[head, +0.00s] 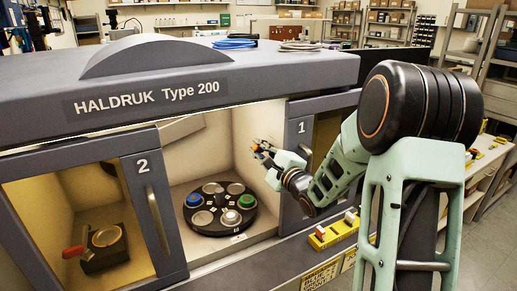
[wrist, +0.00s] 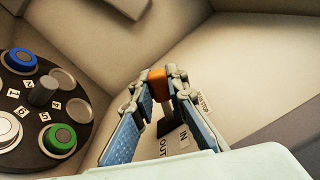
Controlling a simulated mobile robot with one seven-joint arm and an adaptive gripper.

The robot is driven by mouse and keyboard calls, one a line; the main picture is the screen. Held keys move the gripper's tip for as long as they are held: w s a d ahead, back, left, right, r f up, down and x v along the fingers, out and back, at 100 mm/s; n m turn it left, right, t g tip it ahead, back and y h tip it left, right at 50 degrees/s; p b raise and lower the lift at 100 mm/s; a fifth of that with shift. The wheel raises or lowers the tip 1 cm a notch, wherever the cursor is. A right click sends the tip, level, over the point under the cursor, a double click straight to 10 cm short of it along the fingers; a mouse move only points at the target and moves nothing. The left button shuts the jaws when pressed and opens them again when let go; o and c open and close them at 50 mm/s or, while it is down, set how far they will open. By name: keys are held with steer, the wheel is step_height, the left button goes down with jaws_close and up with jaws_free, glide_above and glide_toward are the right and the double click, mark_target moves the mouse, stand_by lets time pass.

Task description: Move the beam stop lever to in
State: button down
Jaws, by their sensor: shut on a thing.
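The beam stop lever (wrist: 157,84) has an orange tip on a dark stem, in the middle of the wrist view. My gripper (wrist: 158,92) has its fingers on both sides of the orange tip and is shut on it. An OUT label (wrist: 163,148) and an IN label (wrist: 184,139) lie below the lever, with IN to the right of OUT. A tag ending in "STOP" (wrist: 205,103) is partly hidden by a finger. In the head view my gripper (head: 262,149) is inside the open chamber, near its right wall; I cannot tell there which setting the lever is at.
A black turntable (head: 222,223) with numbered seats and coloured discs stands left of my gripper. Door 2 (head: 150,205) and door 1 (head: 303,135) flank the opening. A red-handled device (head: 104,244) shows behind door 2. Cables (head: 235,43) lie on top of the machine.

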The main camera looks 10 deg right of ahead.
steer(key=c, duration=1.9)
jaws_free()
steer(key=v, duration=1.2)
